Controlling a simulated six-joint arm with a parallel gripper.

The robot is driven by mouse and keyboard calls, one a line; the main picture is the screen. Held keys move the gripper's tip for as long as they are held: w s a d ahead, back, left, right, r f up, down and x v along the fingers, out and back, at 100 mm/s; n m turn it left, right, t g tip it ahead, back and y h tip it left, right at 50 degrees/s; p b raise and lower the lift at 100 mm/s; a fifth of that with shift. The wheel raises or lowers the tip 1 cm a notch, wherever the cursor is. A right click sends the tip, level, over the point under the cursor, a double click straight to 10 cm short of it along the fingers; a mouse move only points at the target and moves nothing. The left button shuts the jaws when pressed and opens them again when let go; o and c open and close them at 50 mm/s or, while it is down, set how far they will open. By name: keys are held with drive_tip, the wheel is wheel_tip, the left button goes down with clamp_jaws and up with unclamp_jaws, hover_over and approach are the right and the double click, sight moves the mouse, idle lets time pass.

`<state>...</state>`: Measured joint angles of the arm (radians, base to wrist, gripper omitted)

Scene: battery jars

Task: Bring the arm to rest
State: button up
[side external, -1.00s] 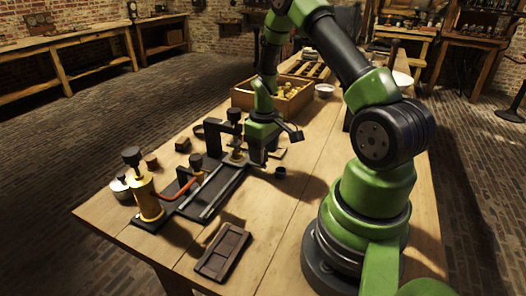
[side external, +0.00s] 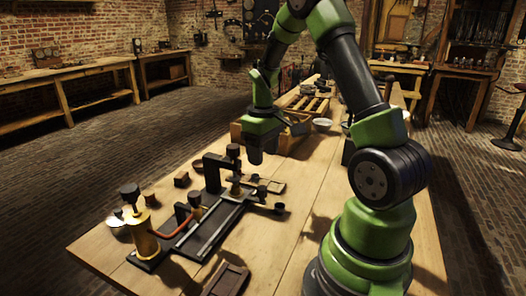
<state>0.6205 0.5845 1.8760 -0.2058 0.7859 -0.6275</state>
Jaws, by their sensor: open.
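My gripper (side external: 272,148) hangs from the green and black arm, above the far part of the wooden table (side external: 305,215). It is open and nothing shows between its jaws. It is up and back from the dark rail fixture (side external: 212,232), clear of it in the picture. A brass cylinder (side external: 143,238) with a black knob stands upright at the fixture's near left end. A black bracket (side external: 213,175) rises at its far end. Small dark cylinders (side external: 279,208) stand at its right.
A wooden crate (side external: 244,139) stands behind my gripper, partly hidden by it. A pale bowl (side external: 322,123) is to its right. A dark wooden tray (side external: 228,280) lies at the front edge. Small blocks (side external: 181,179) lie left of the bracket. The table's middle right is bare.

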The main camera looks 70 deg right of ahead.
drive_tip(key=a+r+t, duration=0.2)
drive_tip(key=a+r, duration=0.5)
drive_tip(key=r, duration=0.1)
drive_tip(key=s+a+r+m+t+y, duration=0.1)
drive_tip(key=s+a+r+t, duration=0.1)
drive_tip(key=s+a+r, duration=0.2)
drive_tip(key=s+a+r+t+y, duration=0.1)
drive_tip(key=s+a+r+t, duration=0.2)
drive_tip(key=s+a, duration=0.4)
drive_tip(key=a+r, duration=0.1)
drive_tip(key=a, duration=0.1)
drive_tip(key=shift+a+r+m, duration=0.4)
idle(1.8)
